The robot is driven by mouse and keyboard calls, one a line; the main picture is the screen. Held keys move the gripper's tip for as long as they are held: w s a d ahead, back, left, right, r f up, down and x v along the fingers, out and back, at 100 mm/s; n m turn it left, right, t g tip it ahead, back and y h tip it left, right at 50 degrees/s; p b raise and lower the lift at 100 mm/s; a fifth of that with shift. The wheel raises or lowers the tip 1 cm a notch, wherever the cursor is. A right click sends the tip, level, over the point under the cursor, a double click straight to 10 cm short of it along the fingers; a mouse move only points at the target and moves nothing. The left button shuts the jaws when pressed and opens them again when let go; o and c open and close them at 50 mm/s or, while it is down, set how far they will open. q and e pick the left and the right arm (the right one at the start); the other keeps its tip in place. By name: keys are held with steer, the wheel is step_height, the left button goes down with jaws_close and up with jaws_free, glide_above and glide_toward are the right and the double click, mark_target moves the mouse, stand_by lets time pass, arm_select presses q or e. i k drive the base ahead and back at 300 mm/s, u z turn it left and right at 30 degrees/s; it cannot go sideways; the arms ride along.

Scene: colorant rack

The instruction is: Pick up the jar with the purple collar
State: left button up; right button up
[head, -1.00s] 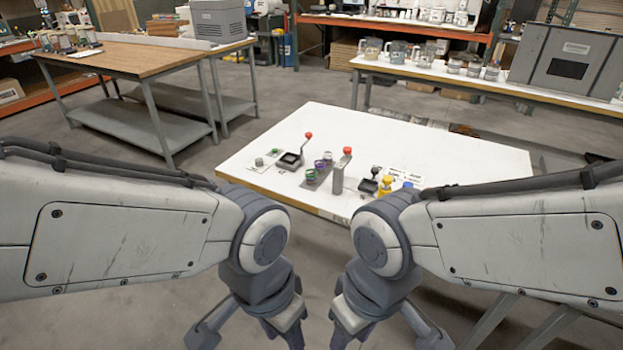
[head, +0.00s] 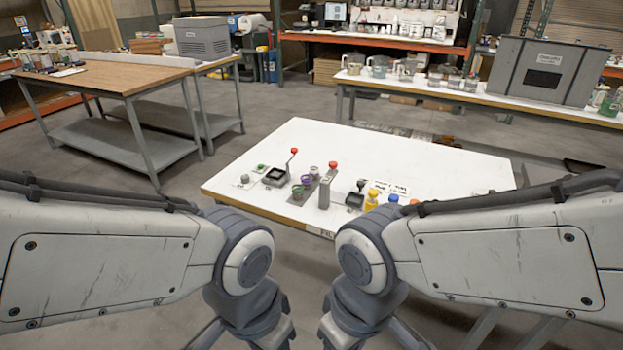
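Small jars stand in a grey rack on the white table (head: 395,150), near its front edge. A jar with a purple collar (head: 306,179) is in the rack. In front of it is another jar (head: 298,191) whose collar looks green and purple; it is too small to tell. A third, paler jar sits just behind. My two arms reach in from the left and right, in front of the table, with their wrists pointing down. The fingers of both grippers are cut off by the bottom edge of the head view.
Beside the rack are a grey post with a red knob (head: 333,166), a black tray with a red-tipped lever (head: 293,152), a yellow bottle (head: 372,197) and a blue-capped bottle (head: 393,199). A wooden bench (head: 105,76) is at left. The table's back half is clear.

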mark_target(306, 183)
steer(key=u, duration=0.15)
steer(key=i, duration=1.45)
steer(key=u, duration=0.1)
